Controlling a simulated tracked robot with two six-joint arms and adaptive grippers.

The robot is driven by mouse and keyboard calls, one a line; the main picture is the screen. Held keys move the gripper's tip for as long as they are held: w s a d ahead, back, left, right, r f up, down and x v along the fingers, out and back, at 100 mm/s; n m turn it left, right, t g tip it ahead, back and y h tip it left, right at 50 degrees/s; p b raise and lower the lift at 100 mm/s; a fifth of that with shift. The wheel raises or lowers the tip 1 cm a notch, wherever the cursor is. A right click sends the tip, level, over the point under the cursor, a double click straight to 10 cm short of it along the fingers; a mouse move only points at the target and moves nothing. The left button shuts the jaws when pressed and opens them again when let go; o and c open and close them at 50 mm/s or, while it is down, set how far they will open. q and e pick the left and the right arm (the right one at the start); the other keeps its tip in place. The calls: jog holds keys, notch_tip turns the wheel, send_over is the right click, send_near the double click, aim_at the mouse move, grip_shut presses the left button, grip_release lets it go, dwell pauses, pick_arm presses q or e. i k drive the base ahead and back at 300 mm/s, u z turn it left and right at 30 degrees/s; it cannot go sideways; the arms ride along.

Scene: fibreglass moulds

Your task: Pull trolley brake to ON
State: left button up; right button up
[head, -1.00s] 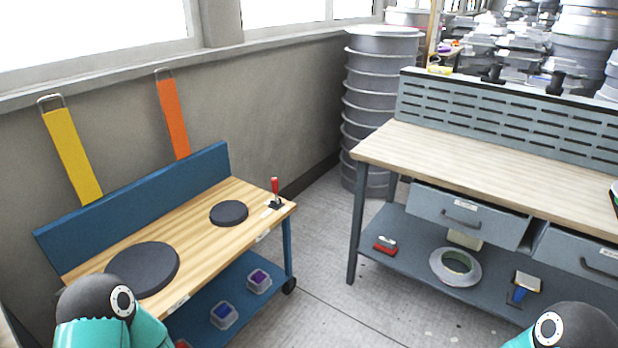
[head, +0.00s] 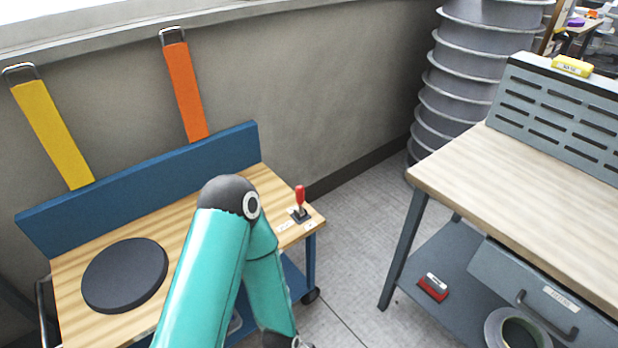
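The trolley (head: 95,262) has a striped wood top and a blue back panel, at the left in the head view. The brake lever (head: 300,195) has a red handle and stands roughly upright on a small dark base (head: 299,215) at the top's right end. Small pale labels (head: 284,226) lie by the base, too small to read. One teal arm of mine, apparently the left, is bent in front of the trolley, its elbow left of the lever and apart from it in the picture. Its lower end runs out at the bottom edge.
A large dark disc (head: 125,275) lies on the trolley top. Yellow (head: 52,135) and orange (head: 183,90) strips hang on the wall. A grey workbench (head: 540,190) stands at right, with a red-and-white object (head: 433,287) on its lower shelf. Bare floor (head: 360,240) separates trolley and bench.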

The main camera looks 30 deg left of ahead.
aim_at(299, 189)
jog(key=u, duration=0.4)
jog(key=i, duration=1.15)
jog(key=u, duration=0.55)
jog(key=k, duration=0.9)
jog(key=u, duration=0.2)
jog(key=i, duration=0.9)
jog(key=z, duration=0.05)
